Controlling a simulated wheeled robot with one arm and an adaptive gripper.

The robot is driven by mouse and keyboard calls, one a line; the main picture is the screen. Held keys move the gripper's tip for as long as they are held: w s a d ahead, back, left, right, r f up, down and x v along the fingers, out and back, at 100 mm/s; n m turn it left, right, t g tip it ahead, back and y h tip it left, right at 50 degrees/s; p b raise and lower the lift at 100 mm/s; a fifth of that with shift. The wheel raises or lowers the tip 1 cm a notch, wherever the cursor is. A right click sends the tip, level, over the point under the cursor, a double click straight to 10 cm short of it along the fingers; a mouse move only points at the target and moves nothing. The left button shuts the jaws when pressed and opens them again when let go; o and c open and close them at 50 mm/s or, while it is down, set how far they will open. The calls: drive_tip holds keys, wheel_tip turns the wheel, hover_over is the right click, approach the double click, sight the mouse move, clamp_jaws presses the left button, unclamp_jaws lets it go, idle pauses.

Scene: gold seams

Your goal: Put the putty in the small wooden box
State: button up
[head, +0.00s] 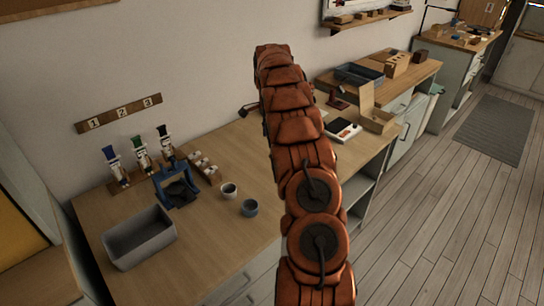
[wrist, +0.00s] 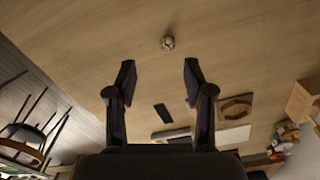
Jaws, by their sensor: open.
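My gripper (wrist: 158,78) shows in the wrist view with its two dark fingers spread apart and nothing between them. A small roundish greyish lump (wrist: 167,43), which may be the putty, lies on the wooden tabletop beyond the fingertips, slightly right of the midline between them. I cannot make out this lump in the head view. A small open wooden box (head: 378,121) with a raised lid or back panel stands near the right end of the bench in the head view. My gripper is not discernible in the head view, where my orange arm rises across the middle.
A white device with a dark top (head: 342,130) sits left of the box. A blue tray (head: 359,76) is farther back.

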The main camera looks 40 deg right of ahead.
drive_tip(key=shift+w+d+f, duration=0.1)
drive_tip(key=shift+d+f, duration=0.25)
drive_tip(key=shift+d, duration=0.3)
drive_tip(key=shift+d+f+m, duration=0.3)
drive_tip(key=shift+f+m, duration=0.1)
drive_tip(key=shift+f, duration=0.05)
drive_tip(key=shift+w+f+p, duration=0.1)
drive_tip(key=shift+f+p, duration=1.35)
drive_tip(key=shift+f, duration=2.3)
drive_tip(key=c, duration=0.9)
drive_tip(key=shift+r, duration=0.15)
